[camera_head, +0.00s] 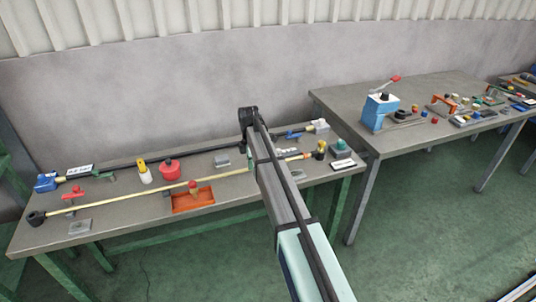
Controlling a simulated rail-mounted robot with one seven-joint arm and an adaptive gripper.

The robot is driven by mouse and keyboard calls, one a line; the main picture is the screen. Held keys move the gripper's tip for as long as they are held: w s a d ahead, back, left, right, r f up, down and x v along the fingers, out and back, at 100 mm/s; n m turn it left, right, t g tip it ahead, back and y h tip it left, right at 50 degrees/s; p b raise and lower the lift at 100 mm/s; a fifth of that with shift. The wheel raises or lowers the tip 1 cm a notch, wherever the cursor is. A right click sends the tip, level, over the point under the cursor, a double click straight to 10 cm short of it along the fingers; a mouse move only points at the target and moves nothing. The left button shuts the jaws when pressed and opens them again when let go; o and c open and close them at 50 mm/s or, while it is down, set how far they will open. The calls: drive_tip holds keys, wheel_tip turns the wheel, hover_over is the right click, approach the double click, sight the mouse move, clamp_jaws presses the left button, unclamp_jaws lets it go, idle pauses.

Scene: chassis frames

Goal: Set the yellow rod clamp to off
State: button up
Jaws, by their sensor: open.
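A long pale yellow rod (130,195) lies slantwise across the near left table, from a black round end piece (36,218) to an orange-tipped end near my arm. A small red handled piece (73,191) stands beside the rod at its left part; it may be the rod clamp, but its setting is too small to tell. A red-knobbed piece (193,187) stands at the rod's middle, above an orange tray (193,202). My arm reaches over the table's right part and hides some of the rod. My gripper's fingers cannot be made out.
A dark rod runs along the back of the left table between a blue clamp (46,182) and a blue piece (293,134). A red pot (169,170) and a white-yellow bottle (144,172) stand between the rods. A second table (440,90) with several tools is at right.

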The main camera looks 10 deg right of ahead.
drive_tip(key=w+d+r+n+t, duration=0.1)
drive_tip(key=w+d+r, duration=0.1)
drive_tip(key=w+r, duration=0.5)
drive_tip(key=w+d+r+n+t, duration=0.1)
drive_tip(key=w+d+r, duration=0.25)
drive_tip(key=r, duration=0.55)
drive_tip(key=f+p, duration=0.1)
drive_tip(key=f, duration=0.4)
drive_tip(key=f+p, duration=0.1)
drive_tip(key=f, duration=0.5)
drive_tip(key=a+f+p, duration=0.1)
drive_tip(key=f, duration=0.5)
drive_tip(key=shift+w+f, duration=0.25)
drive_tip(key=shift+w, duration=0.05)
clamp_jaws()
